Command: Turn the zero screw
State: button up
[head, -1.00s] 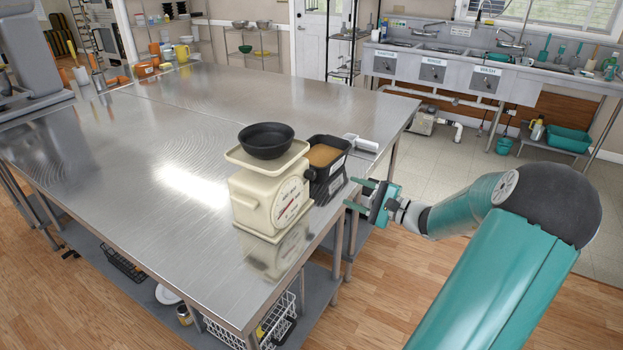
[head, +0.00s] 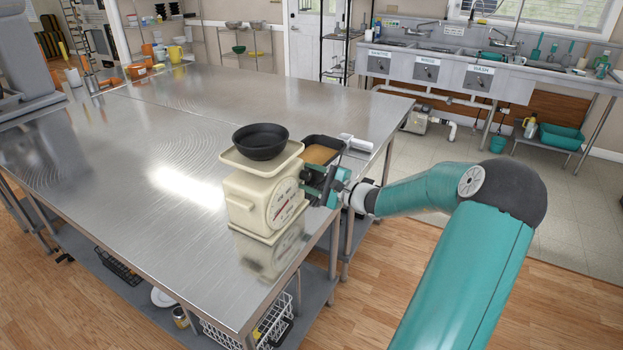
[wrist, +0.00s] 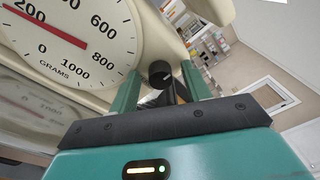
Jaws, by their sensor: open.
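A cream kitchen scale (head: 252,200) stands near the table's right edge, with a black bowl (head: 261,141) on its top plate. In the wrist view its dial (wrist: 70,45) shows a red needle (wrist: 45,28) a little past 200 grams. The zero screw (wrist: 159,73), a small dark round knob, sticks out below the plate beside the dial. My gripper (head: 308,182) is at the scale's right side. In the wrist view my gripper (wrist: 160,82) is open, with one finger on each side of the knob. I cannot tell whether either finger touches it.
A black bin with tan contents (head: 320,153) stands close behind my gripper. A white scoop-like item (head: 355,142) lies by the table edge. The steel table (head: 130,190) is clear left of the scale. Sinks (head: 430,68) line the back wall.

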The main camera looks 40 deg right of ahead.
jog(key=shift+c, duration=0.5)
jog(key=c, duration=0.9)
jog(key=m, duration=0.3)
jog(key=shift+m, duration=0.3)
jog(key=m, duration=0.7)
jog(key=shift+r+g, duration=0.1)
jog(key=shift+g, duration=0.3)
jog(key=shift+d+m+y, duration=0.1)
jog(key=shift+m+y, duration=0.3)
jog(key=shift+m, duration=1.3)
